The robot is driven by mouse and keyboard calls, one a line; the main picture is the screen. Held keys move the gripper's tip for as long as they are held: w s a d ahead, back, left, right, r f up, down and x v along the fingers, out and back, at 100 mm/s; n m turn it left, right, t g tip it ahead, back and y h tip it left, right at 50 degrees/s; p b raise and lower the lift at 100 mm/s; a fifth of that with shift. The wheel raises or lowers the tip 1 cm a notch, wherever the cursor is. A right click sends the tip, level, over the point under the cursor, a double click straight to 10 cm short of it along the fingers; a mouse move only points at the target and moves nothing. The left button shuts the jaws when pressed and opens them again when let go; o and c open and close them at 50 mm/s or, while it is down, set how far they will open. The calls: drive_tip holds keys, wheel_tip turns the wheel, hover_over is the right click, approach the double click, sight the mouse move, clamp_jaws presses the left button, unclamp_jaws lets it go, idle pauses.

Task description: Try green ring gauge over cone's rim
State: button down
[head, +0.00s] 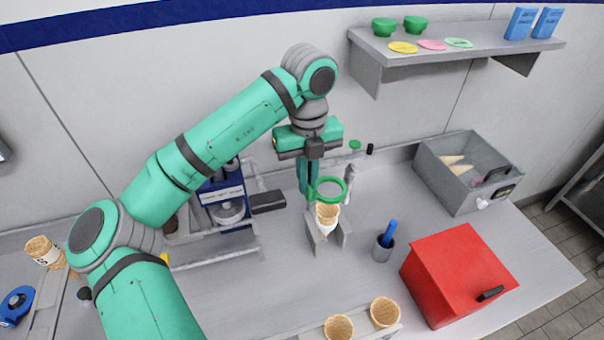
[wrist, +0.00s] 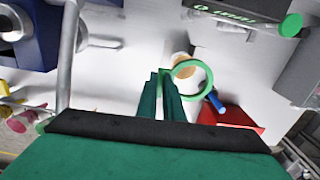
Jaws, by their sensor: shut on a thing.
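My gripper (head: 311,188) is shut on the green ring gauge (head: 342,181). The ring is held out to the right of the fingers. The waffle cone (head: 327,213) stands upright, wide end up, in a grey metal holder (head: 340,240), with a white wrap around its lower part. In the head view the ring appears just above the cone's rim. In the wrist view my gripper (wrist: 160,90) holds the ring (wrist: 209,70), and the cone (wrist: 183,70) shows partly through and left of the ring. I cannot tell whether ring and cone touch.
A blue machine (head: 222,200) stands left of the holder. A grey cup with a blue-handled tool (head: 386,240) and a red box (head: 458,275) stand to the right. A grey bin with cones (head: 465,170) is at the back right. Two cones (head: 384,312) stand in front.

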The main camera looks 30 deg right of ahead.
sight(308, 196)
drive_tip(key=shift+d, duration=0.1)
drive_tip(key=shift+f, duration=1.05)
drive_tip(key=shift+w+f, duration=0.15)
drive_tip(key=shift+f, duration=1.95)
drive_tip(key=shift+f, duration=0.4)
